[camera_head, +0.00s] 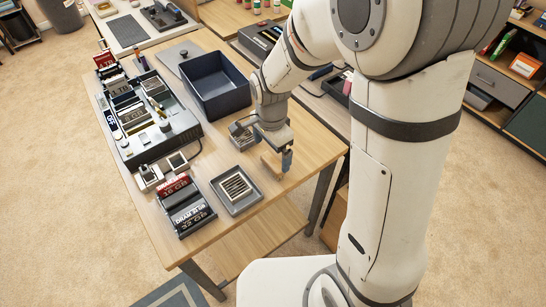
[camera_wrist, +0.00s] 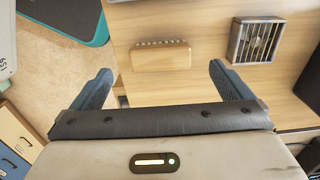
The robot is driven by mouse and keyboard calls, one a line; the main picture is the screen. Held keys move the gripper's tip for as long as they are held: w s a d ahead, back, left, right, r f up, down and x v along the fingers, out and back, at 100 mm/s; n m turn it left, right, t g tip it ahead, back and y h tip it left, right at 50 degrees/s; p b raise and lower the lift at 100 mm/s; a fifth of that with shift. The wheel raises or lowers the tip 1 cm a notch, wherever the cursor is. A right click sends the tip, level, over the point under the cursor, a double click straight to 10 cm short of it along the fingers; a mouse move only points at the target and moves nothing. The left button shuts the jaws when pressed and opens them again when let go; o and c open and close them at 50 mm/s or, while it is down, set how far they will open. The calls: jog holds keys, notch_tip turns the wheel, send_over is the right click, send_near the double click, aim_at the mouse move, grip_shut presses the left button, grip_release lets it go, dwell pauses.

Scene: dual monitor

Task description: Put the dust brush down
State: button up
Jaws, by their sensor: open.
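The dust brush (camera_wrist: 160,56) is a small wooden block with a row of short pale bristles along one edge. It lies on the wooden table (camera_wrist: 205,80), near the table's edge. It shows in the head view as a tan piece (camera_head: 270,165) beside my gripper (camera_head: 284,160), partly hidden by it. In the wrist view my gripper (camera_wrist: 161,80) has its two blue fingers spread wide. The brush lies between and just beyond the fingertips with clear gaps on both sides, and nothing is held.
A slatted metal block (camera_head: 242,134) stands close behind the gripper. A grey tray with a slatted part (camera_head: 236,189) and a rack of labelled DRAM modules (camera_head: 185,206) lie to the left. A dark open bin (camera_head: 216,85) stands farther back. Bare table lies around the brush.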

aim_at(272, 163)
notch_tip(272, 163, up, 6)
jog(key=s+d+r+n+t, duration=0.2)
jog(key=s+d+r+n, duration=0.6)
jog(key=s+d+n, duration=0.3)
jog(key=shift+s+d, duration=0.4)
jog(key=shift+d, duration=0.65)
jog(key=shift+p, duration=0.3)
jog(key=shift+t, duration=0.3)
jog(key=p+v, duration=0.3)
jog(key=v, duration=0.1)
jog(key=shift+w+r+p, duration=0.2)
jog(key=shift+w+p, duration=0.1)
jog(key=shift+p, duration=0.1)
jog(key=shift+c, duration=0.3)
